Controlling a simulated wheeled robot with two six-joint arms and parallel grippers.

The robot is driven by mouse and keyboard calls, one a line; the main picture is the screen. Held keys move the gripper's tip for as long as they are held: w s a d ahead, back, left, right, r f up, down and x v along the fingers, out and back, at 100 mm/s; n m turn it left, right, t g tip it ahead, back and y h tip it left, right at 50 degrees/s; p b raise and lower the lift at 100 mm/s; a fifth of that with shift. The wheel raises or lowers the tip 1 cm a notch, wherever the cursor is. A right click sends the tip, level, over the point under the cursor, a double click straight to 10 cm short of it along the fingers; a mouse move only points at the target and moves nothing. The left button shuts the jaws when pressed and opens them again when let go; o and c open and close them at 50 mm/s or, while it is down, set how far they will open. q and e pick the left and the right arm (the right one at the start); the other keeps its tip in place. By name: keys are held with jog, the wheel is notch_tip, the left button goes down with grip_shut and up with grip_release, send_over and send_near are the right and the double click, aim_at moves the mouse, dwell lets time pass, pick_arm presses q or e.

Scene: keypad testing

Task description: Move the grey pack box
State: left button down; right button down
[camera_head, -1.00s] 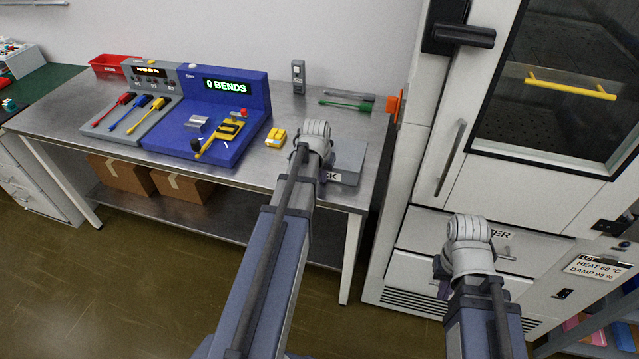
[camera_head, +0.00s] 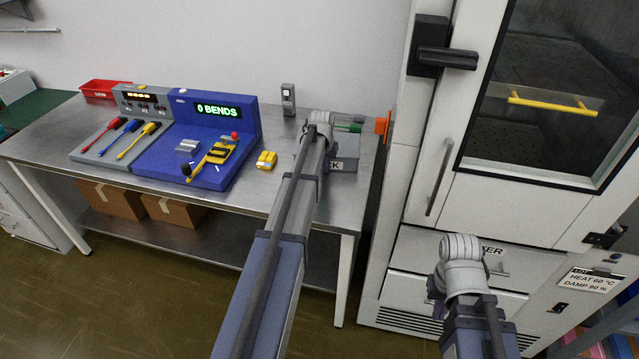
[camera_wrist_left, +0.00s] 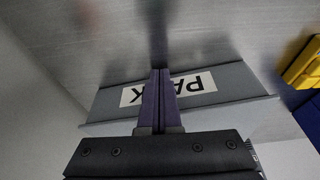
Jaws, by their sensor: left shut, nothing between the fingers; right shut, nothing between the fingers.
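The grey pack box (camera_head: 357,152) sits at the right end of the metal bench, partly hidden behind my left wrist in the head view. In the left wrist view the box (camera_wrist_left: 233,82) shows its white label, upside down and partly covered by the fingers. My left gripper (camera_wrist_left: 160,74) is shut and empty, its purple fingers in front of the label; contact with the box cannot be told. My right gripper (camera_head: 436,290) is shut and empty in front of the white cabinet, mostly hidden by its wrist.
A blue bend tester (camera_head: 245,126) and a yellow block (camera_head: 266,160) stand left of the box. The white cabinet (camera_head: 403,208) stands close on the right. Bare bench (camera_head: 237,193) lies in front of the tester.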

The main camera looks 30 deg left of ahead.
pick_arm(q)
jog(key=w, duration=0.3)
jog(key=shift+w+a, duration=0.15)
jog(key=shift+a, duration=0.2)
jog(key=shift+s+d, duration=0.2)
jog(key=shift+s, duration=0.5)
jog(key=shift+s+d, duration=0.15)
jog(key=shift+s, duration=0.4)
jog(key=shift+s+d, duration=0.15)
jog(key=shift+s, duration=0.4)
jog(key=shift+s+r+p, duration=0.5)
jog(key=p+v, duration=0.8)
jog(key=v, duration=0.1)
jog(key=shift+w+p, duration=0.15)
jog(key=shift+p, duration=0.15)
